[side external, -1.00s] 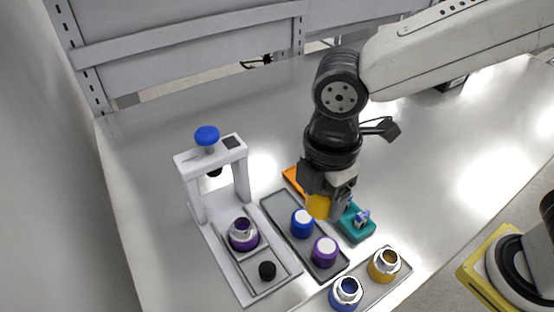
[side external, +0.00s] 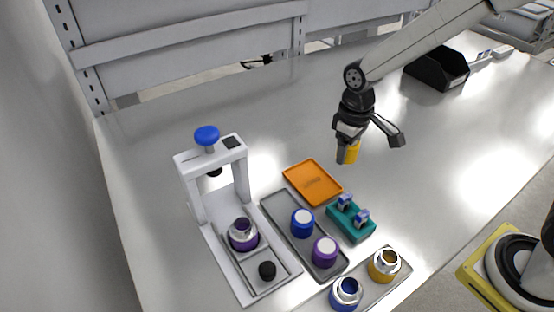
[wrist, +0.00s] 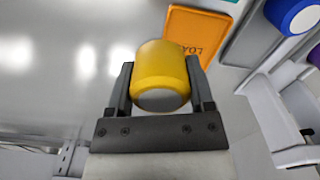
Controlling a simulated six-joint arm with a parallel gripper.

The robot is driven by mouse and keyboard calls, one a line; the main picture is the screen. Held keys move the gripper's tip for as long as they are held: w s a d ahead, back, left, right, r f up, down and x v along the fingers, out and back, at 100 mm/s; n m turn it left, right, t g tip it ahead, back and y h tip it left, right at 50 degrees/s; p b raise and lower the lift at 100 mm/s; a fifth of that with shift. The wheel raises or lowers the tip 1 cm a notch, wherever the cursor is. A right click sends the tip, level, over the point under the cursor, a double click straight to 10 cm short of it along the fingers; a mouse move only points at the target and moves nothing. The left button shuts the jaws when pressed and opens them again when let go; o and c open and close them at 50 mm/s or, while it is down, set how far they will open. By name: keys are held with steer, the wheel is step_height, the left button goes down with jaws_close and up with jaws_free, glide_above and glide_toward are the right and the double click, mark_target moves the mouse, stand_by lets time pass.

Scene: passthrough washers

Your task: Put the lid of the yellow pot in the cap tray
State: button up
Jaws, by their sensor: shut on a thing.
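The yellow lid (side external: 352,152) is held in my gripper (side external: 347,157), above bare table to the right of the orange tray. In the wrist view my gripper (wrist: 159,85) has one finger on each side of the yellow lid (wrist: 162,68). The long grey tray (side external: 277,208) holds a blue lid (side external: 302,222) and a purple lid (side external: 325,251), and looks to be the cap tray. Bare tray shows at its far end. The yellow pot (side external: 384,265) stands uncovered in the front grey tray (side external: 399,277).
An open blue pot (side external: 346,292) stands beside the yellow pot. The orange tray (side external: 312,182) is empty, and a teal block (side external: 351,223) holds small blue-and-white parts. A white press (side external: 212,165) with a purple pot (side external: 243,234) stands left. A black bin (side external: 437,68) sits at the back right.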

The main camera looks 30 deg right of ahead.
mark_target(348, 157)
steer(key=d+m, duration=0.1)
steer(key=d+f+m, duration=0.1)
steer(key=d, duration=0.1)
steer(key=d+f+m, duration=0.1)
steer(key=d, duration=0.1)
steer(key=shift+w+d+f, duration=0.2)
steer(key=shift+w, duration=0.2)
steer(key=s+a+r, duration=0.1)
steer(key=a, duration=0.2)
steer(key=s+a+r+n, duration=0.1)
steer(key=s+a+r, duration=0.1)
steer(key=a, duration=0.1)
steer(key=s+a+r+n, duration=0.1)
steer(key=a+r, duration=0.1)
steer(key=a, duration=0.1)
steer(key=shift+s+a, duration=0.35)
steer(key=s+a+r+n, duration=0.2)
steer(key=s+a+r, duration=0.1)
steer(key=s+a, duration=0.3)
steer(key=shift+s+r, duration=0.2)
steer(key=shift+r, duration=0.2)
steer(key=shift+w+a, duration=0.1)
